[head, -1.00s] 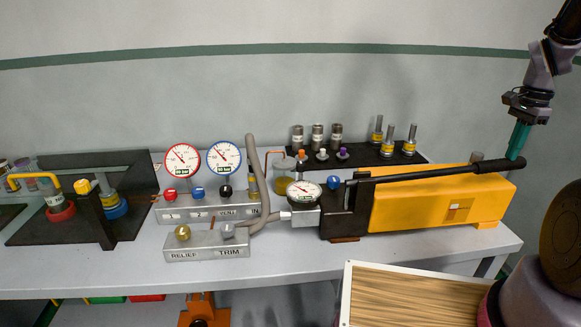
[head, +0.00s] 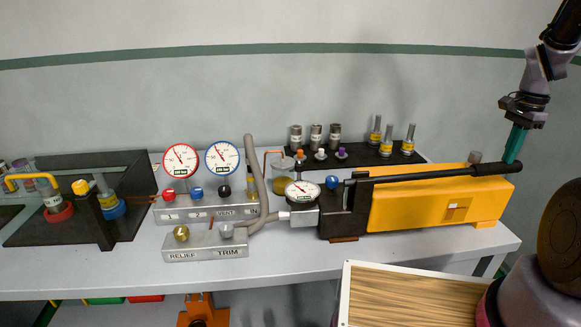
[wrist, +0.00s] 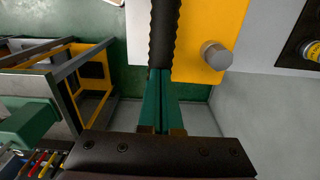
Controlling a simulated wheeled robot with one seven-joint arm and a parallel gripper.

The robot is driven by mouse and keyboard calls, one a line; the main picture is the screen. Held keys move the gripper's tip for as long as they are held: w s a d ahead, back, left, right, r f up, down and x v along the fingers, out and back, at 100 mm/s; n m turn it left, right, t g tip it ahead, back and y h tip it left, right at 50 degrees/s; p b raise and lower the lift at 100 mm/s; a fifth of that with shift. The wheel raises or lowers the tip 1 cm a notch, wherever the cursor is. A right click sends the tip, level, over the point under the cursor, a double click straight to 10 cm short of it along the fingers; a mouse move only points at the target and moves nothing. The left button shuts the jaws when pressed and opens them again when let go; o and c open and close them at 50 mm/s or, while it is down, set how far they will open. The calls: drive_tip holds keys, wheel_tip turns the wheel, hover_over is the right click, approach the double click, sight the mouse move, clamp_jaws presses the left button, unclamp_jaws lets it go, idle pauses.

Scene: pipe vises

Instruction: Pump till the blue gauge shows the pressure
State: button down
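The yellow hand pump (head: 415,207) stands on the right of the bench, with its long black handle (head: 430,173) low and nearly level above the body. My gripper (head: 512,158) has its teal fingers at the handle's right end, touching or almost touching it from above. In the wrist view the fingers (wrist: 160,72) are together at the end of the ribbed handle grip (wrist: 164,35), not visibly around it. The blue gauge (head: 222,158) stands beside the red gauge (head: 181,161); its needle points up-left, its reading too small to make out.
A white-faced gauge (head: 302,192) sits at the pump's outlet. A valve block (head: 205,212) and a RELIEF/TRIM block (head: 205,246) stand to the left. A black rack (head: 365,155) with fittings is behind. A wood-topped board (head: 410,297) is in front.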

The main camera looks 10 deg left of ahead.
drive_tip(key=r, duration=0.6)
drive_tip(key=shift+s+a, duration=0.15)
drive_tip(key=shift+a, duration=0.2)
wheel_tip(320, 180, up, 7)
drive_tip(key=a, duration=0.2)
drive_tip(key=shift+s, duration=0.3)
